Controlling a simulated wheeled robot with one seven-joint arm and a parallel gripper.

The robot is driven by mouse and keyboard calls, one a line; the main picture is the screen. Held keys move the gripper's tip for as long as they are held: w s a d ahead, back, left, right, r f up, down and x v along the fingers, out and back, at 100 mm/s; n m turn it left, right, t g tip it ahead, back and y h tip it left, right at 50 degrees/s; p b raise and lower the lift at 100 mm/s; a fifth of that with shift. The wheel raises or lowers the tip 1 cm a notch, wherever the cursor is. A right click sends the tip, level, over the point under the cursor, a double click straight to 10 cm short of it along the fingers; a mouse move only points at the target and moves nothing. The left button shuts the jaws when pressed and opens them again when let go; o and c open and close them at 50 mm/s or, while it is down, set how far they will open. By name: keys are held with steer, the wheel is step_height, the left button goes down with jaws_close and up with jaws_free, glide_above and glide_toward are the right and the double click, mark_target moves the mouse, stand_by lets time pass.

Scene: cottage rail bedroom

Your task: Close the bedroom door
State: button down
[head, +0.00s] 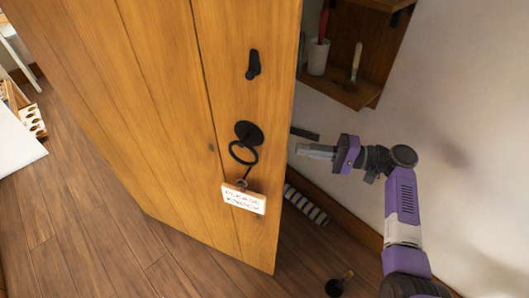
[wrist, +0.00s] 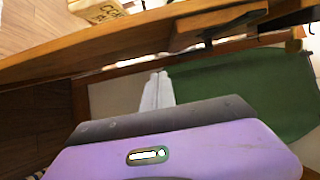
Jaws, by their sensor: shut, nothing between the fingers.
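The wooden plank door (head: 160,110) stands ajar and fills the middle of the head view. On its near face are a black latch piece (head: 253,64), a black ring handle (head: 244,148) and a hanging "Please knock" sign (head: 243,199). A short dark bar (head: 304,133) shows just past its right edge. My gripper (head: 303,151) is right of that edge, its fingers pointing left toward the door; I cannot tell whether they touch it. In the wrist view my gripper (wrist: 158,88) has its fingers together and empty, below a long wooden edge.
A wooden shelf (head: 350,92) with a white cup (head: 318,57) hangs on the pale wall behind my arm. A striped roll (head: 305,205) lies on the floor by the door. A dark round-based object (head: 338,287) stands at the bottom. Floor at left is mostly clear.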

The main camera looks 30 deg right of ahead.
mark_target(263, 156)
steer(key=shift+w+a+f+p, duration=0.1)
steer(key=shift+w+a+p, duration=0.55)
steer(key=shift+a, duration=1.25)
steer(key=shift+w+a+r+p, duration=0.1)
steer(key=shift+w+a+p, duration=0.45)
steer(key=shift+a, duration=1.3)
steer(key=shift+w+a+f+p, duration=0.1)
steer(key=shift+w+a+p, duration=0.55)
steer(key=shift+a, duration=1.25)
steer(key=shift+s, duration=0.3)
